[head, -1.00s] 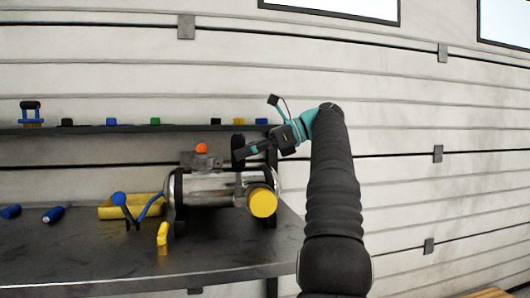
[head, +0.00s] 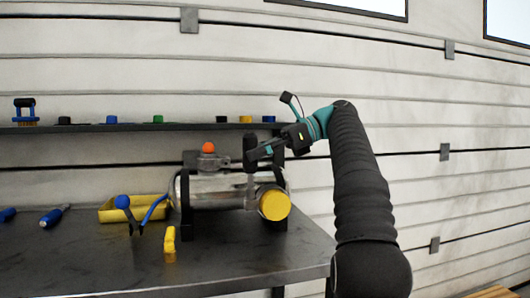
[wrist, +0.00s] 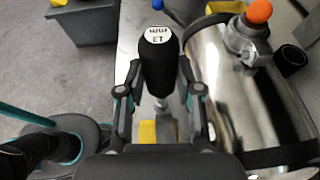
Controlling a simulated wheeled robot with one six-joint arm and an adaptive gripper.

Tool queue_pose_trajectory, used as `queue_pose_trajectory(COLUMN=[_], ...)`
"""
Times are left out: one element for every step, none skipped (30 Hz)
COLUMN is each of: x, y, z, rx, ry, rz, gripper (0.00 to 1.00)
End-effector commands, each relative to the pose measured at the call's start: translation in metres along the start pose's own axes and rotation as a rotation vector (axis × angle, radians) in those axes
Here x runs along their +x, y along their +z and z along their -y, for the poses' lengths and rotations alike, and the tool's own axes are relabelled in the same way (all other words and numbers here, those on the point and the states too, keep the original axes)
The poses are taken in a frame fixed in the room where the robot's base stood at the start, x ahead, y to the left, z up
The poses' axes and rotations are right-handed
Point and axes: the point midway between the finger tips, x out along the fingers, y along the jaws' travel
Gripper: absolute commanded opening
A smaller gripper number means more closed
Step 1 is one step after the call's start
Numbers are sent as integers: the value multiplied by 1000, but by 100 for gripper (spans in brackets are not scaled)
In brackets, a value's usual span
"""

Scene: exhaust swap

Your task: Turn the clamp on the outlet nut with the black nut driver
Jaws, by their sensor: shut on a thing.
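The black nut driver (head: 249,150) stands about upright, its handle marked "13 mm" in the wrist view (wrist: 157,60). My gripper (wrist: 158,100) is shut on its handle, one finger on each side. In the head view my gripper (head: 258,152) is above the right end of the steel cylinder (head: 218,191). The driver's metal shaft points down beside the yellow round cap (head: 274,205), where the outlet clamp (head: 251,202) appears as a small grey band. The outlet nut is too small to make out. I cannot tell whether the driver's tip is seated on it.
An orange knob (head: 208,148) tops a fitting on the cylinder. A yellow tray (head: 112,215), a yellow block (head: 170,240) and blue-handled tools (head: 50,217) lie on the dark bench (head: 90,262). A shelf (head: 100,128) with several small coloured caps runs behind.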

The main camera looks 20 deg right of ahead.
Motion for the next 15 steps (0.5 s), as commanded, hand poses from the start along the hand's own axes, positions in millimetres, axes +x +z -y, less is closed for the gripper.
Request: queue_pose_trajectory(x=[0,0,0,0,0,0,0,-1,-1,-2,-2,-2,-2,-2,-2], y=[0,0,0,0,0,-1,-1,-1,0,0,0,0,1,1,1], z=[-1,-1,-1,-1,-2,-2,-2,-2,-2,-2,-1,-2,-2,-2,-2], rx=[0,1,4,7,10,14,18,22,25,25,25,25,25,25,25], ry=[-2,-5,-13,-20,-28,-42,-52,-61,-68,-67,-66,-66,-66,-66,-67], rz=[1,1,1,1,0,1,1,1,2,2,2,2,2,2,2], gripper=[0,0,0,0,0,0,0,0,0,0,0,0,0,0,0])
